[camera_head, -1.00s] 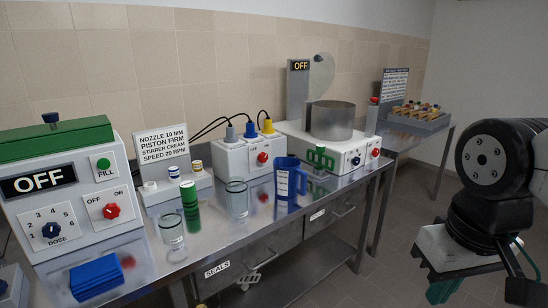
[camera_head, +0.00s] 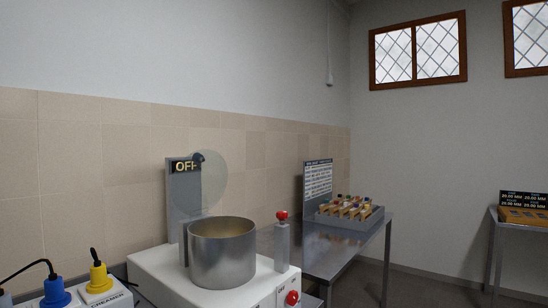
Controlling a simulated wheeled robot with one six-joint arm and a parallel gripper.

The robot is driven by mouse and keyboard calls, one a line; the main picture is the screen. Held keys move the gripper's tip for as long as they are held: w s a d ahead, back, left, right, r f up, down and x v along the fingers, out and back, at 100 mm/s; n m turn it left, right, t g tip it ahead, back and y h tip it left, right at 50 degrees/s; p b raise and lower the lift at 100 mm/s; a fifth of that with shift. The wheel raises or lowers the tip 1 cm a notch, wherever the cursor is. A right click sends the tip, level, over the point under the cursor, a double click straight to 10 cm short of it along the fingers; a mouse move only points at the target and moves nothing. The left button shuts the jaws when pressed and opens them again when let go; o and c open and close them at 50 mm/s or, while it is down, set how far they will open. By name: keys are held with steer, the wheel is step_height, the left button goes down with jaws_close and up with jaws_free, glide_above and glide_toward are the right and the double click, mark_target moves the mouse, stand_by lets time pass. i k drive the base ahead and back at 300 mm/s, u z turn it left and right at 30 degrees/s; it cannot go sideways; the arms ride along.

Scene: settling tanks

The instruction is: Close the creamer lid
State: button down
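The creamer is a white base (camera_head: 212,285) with an open steel bowl (camera_head: 223,256) on top, at the lower middle of the head view. Its lid (camera_head: 214,184) is a round, see-through disc standing upright behind the bowl, so the bowl's mouth is uncovered. A small dark knob (camera_head: 198,158) shows near the lid's top edge. A grey post (camera_head: 179,205) behind the lid carries a display (camera_head: 185,166) reading OFF. My gripper is out of the picture.
A post with a red button (camera_head: 282,215) stands right of the bowl, and a red knob (camera_head: 293,298) is on the front. Blue (camera_head: 55,293) and yellow (camera_head: 98,278) plugs sit at lower left. A side table (camera_head: 345,240) with a rack (camera_head: 348,216) stands beyond.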

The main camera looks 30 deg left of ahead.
mark_target(197, 158)
steer(key=z, duration=0.25)
steer(key=i, duration=2.95)
steer(key=u, duration=1.6)
steer(key=i, duration=0.8)
steer(key=u, duration=1.15)
steer(key=i, duration=0.2)
